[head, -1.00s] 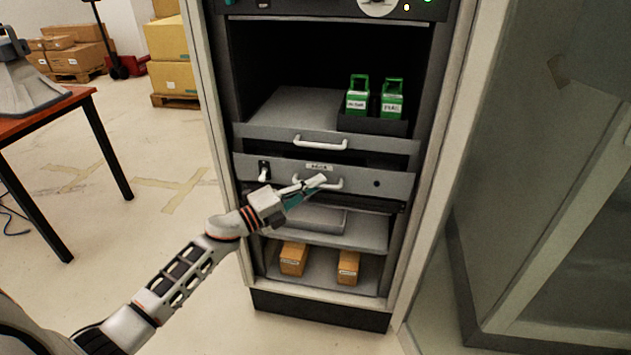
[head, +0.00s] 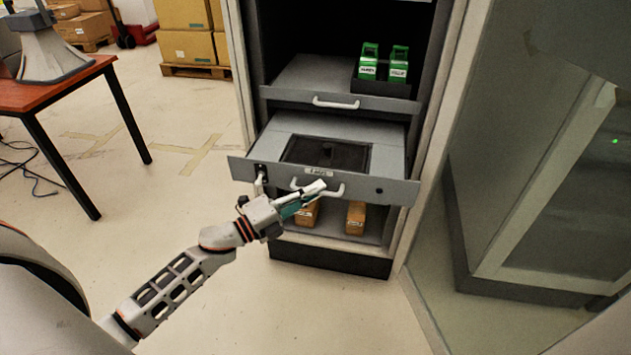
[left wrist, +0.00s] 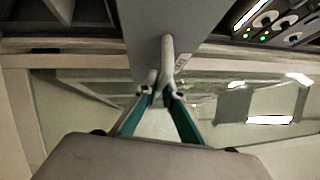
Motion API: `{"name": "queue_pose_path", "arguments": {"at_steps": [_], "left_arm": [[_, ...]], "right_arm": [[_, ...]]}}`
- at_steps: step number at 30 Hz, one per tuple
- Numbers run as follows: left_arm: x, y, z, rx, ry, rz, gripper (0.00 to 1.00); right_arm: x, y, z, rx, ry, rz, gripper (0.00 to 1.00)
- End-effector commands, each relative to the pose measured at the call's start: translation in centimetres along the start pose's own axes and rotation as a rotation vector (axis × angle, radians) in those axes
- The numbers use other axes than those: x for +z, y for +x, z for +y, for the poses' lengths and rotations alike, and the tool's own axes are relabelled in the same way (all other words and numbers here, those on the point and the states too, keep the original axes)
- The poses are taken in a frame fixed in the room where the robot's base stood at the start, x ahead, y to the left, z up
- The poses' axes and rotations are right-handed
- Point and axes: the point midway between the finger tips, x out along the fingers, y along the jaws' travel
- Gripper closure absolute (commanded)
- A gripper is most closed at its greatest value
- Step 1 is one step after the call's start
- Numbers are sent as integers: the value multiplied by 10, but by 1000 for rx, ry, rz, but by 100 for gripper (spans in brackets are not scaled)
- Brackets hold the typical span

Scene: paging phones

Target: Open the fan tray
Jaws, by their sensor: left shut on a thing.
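The fan tray (head: 398,189) is a grey drawer with a labelled front panel, in the middle of the rack in the head view. It stands well out of the rack, and a dark square recess (head: 325,153) shows in its top. My left gripper (head: 312,190) is shut on the tray's white bar handle (head: 338,191), partly covering it. In the left wrist view the teal fingers of my left gripper (left wrist: 165,92) close around the handle (left wrist: 167,58), below the grey panel (left wrist: 185,18). A white latch lever (head: 259,184) hangs at the panel's left. My right gripper is not seen.
Two orange boxes (head: 355,217) sit below. A red-topped table (head: 75,78) stands at left. Floor in front of the rack (head: 310,305) is clear.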

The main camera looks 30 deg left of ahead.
Motion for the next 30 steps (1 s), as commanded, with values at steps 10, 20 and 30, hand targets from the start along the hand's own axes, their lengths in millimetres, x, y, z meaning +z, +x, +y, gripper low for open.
{"name": "queue_pose_path", "arguments": {"at_steps": [10,20,30], "left_arm": [[-6,-7,-2,0,0,-2,100],[-6,-7,-2,0,0,-2,85],[-6,-11,-1,1,0,-2,85]], "right_arm": [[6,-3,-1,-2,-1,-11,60],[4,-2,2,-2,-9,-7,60],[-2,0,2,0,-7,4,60]]}}
